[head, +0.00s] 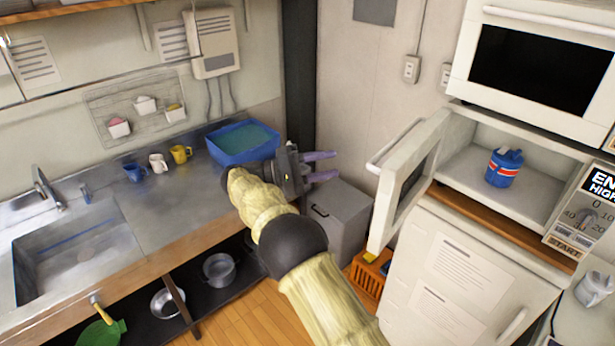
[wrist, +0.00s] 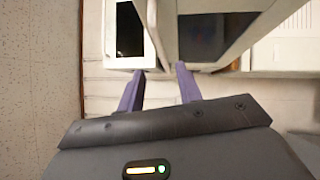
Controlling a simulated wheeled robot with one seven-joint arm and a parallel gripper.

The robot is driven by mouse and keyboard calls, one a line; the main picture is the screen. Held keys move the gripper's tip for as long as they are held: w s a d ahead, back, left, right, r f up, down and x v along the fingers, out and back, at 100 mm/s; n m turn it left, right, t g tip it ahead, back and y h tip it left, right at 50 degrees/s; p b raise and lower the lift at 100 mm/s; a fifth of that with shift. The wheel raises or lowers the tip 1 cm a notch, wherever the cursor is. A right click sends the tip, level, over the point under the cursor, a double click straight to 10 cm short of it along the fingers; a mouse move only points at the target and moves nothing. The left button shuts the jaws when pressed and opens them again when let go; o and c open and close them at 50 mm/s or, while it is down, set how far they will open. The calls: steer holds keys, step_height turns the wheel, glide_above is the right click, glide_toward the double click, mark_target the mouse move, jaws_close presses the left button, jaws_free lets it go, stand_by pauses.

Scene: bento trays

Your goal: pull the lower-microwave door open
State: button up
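The lower-microwave door (head: 409,180) stands wide open in the head view, swung out to the left of the lower microwave (head: 540,200). A white bar handle (head: 396,146) runs along its outer face. A blue and red canister (head: 504,168) sits inside the cavity. My gripper (head: 332,167) is left of the door, with its purple fingers spread and pointing toward it. In the wrist view the fingers (wrist: 160,88) are apart with nothing between them. I see a gap between the fingers and the door in the head view.
An upper microwave (head: 535,68) sits above. A white fridge (head: 455,275) stands below. Left of my arm is a steel counter (head: 165,200) with a blue tub (head: 242,143) and cups. A grey cabinet (head: 340,220) and an orange crate (head: 370,275) stand below my gripper.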

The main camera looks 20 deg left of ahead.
steer(key=shift+b+v, duration=0.3)
steer(key=shift+v, duration=1.8)
